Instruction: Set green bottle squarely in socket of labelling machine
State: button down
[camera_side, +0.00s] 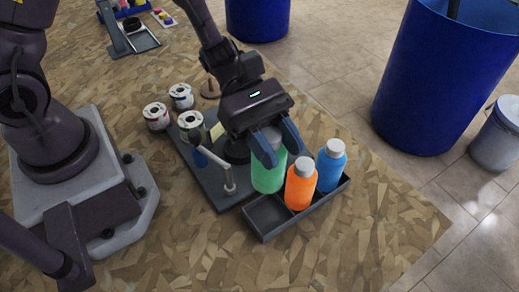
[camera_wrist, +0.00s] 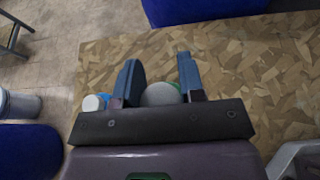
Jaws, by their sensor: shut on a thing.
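My gripper (camera_side: 281,146) is shut on the green bottle (camera_side: 267,174), its fingers at either side of the upper part. The bottle looks about upright, near the right edge of the labelling machine's dark base plate (camera_side: 205,180); I cannot tell how far its bottom is above the surface. In the wrist view its grey cap (camera_wrist: 160,94) shows between my gripper's fingers (camera_wrist: 158,66), with a sliver of green beside it. A dark round part (camera_side: 236,151) on the plate, maybe the socket, is partly hidden behind my gripper and the bottle.
A grey tray (camera_side: 261,237) has an empty left compartment; an orange bottle (camera_side: 300,187) and a blue bottle (camera_side: 331,168) stand in the others. A post with an arm (camera_side: 229,182) rises left of the green bottle. Label reels (camera_side: 190,125) stand behind. The table's right front is clear.

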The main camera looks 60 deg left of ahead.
jog(key=w+a+f, duration=0.1)
jog(key=a+f, duration=0.1)
jog(key=a, duration=0.5)
jog(key=w+a+f+g, duration=0.1)
jog(key=a+f, duration=0.1)
jog(key=a, duration=0.5)
jog(key=shift+w+a+f+m, duration=0.2)
jog(key=shift+w+f+m, duration=0.1)
jog(key=shift+f+m, duration=0.1)
jog(key=shift+f, duration=0.9)
dwell(1.1)
jog(key=shift+f, duration=0.3)
dwell(0.3)
jog(key=c, duration=0.6)
grip_release()
jog(key=shift+c, duration=0.2)
